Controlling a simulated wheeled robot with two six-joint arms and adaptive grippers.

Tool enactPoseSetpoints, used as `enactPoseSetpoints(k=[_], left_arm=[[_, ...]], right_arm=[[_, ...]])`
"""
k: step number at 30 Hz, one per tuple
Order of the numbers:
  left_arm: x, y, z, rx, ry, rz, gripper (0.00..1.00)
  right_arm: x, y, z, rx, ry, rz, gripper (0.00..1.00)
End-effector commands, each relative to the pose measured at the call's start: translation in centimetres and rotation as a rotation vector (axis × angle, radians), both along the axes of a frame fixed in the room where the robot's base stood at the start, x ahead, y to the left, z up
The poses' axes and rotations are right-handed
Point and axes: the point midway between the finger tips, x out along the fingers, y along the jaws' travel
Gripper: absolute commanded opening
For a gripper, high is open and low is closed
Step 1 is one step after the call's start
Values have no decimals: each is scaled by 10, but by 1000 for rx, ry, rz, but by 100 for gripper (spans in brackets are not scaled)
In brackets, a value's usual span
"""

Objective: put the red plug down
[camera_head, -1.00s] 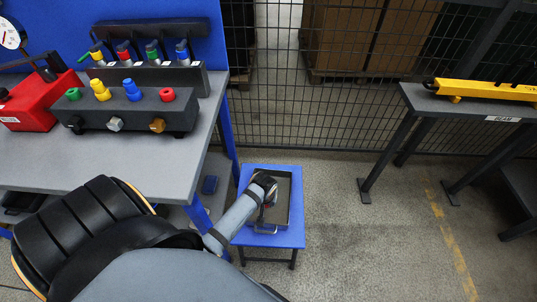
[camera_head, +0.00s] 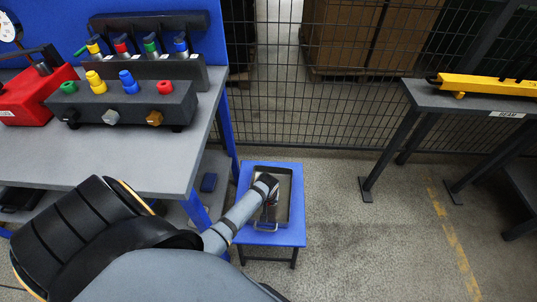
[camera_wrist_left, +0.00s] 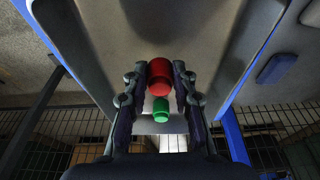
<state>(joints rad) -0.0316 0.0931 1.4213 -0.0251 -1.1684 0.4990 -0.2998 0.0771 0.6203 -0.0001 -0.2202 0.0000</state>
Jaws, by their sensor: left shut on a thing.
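My left gripper (camera_head: 269,190) is over the grey metal tray (camera_head: 287,211), its fingers mostly hidden by the wrist in the head view. In the left wrist view, its two fingers (camera_wrist_left: 160,90) are shut on the red plug (camera_wrist_left: 160,72). A green piece (camera_wrist_left: 160,108) shows directly beside the plug in that view; I cannot tell whether they are joined. Whether the plug touches the tray floor is also unclear. My right gripper is in neither view.
The tray sits on a small blue table (camera_head: 294,236). On the grey workbench (camera_head: 150,160) stand a dark block (camera_head: 130,107) with coloured fittings and a red box (camera_head: 35,98). A yellow beam (camera_head: 490,88) lies on a stand at right. Open floor lies between.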

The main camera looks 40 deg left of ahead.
Motion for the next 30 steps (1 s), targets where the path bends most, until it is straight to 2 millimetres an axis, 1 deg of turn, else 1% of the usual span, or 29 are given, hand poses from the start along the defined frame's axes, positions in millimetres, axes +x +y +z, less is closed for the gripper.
enactPoseSetpoints(k=[9, 12, 13, 18, 26, 28, 30], left_arm=[[0, 0, -10, 0, 0, 0, 0], [0, 0, -10, 0, -1, 0, 0], [0, 0, -10, 0, 0, 0, 27], [0, 0, -10, 0, 0, 0, 49], [0, 0, -10, 0, 0, 0, 49], [0, 0, -6, 0, -1, 0, 49], [0, 0, 3, 1, -2, 0, 49]], right_arm=[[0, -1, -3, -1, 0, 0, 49], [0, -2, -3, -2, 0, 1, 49], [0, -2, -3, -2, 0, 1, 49], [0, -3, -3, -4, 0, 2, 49], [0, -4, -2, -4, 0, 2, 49], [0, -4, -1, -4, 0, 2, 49], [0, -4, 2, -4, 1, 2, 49]])
